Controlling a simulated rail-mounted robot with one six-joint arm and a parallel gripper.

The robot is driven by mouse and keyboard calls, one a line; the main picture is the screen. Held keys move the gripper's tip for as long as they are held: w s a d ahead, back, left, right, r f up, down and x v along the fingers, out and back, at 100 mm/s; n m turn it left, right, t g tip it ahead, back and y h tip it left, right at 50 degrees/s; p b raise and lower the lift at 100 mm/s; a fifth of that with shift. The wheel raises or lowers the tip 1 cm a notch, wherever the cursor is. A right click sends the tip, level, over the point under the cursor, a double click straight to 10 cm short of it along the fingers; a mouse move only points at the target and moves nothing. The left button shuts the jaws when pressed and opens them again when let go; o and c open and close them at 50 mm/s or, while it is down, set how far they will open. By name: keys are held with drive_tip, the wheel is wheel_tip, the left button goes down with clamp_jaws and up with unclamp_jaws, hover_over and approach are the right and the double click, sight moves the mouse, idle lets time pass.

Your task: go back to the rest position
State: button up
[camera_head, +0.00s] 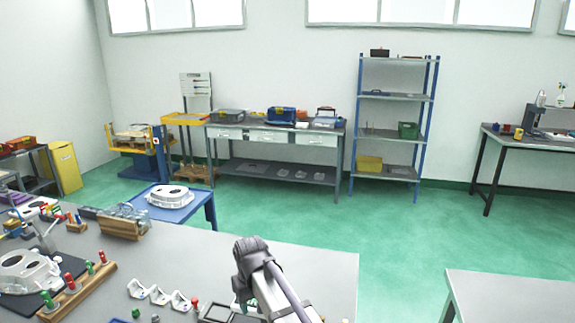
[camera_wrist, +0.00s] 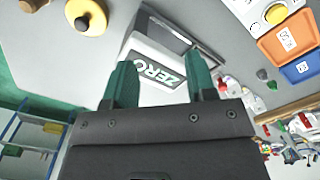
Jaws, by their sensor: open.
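My gripper (camera_wrist: 161,72) shows in the wrist view with two dark green fingers set apart and nothing between them.
White brackets (camera_head: 159,296), a wooden peg rack (camera_head: 78,289) and a casting (camera_head: 28,270) occupy the bench's left side. A blue table (camera_head: 208,205) with another casting (camera_head: 170,196) stands behind. Green floor (camera_head: 400,235) is clear to the right, before another table (camera_head: 510,295).

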drive_tip(key=s+d+m, duration=0.2)
drive_tip(key=s+d, duration=0.2)
drive_tip(key=d, duration=0.5)
drive_tip(key=s+d+m, duration=0.2)
drive_tip(key=s+d, duration=0.3)
drive_tip(key=d, duration=0.4)
drive_tip(key=s+d+m, duration=0.2)
drive_tip(key=s+d, duration=0.3)
drive_tip(key=d, duration=0.4)
drive_tip(key=shift+s+d, duration=0.15)
drive_tip(key=shift+d, duration=0.25)
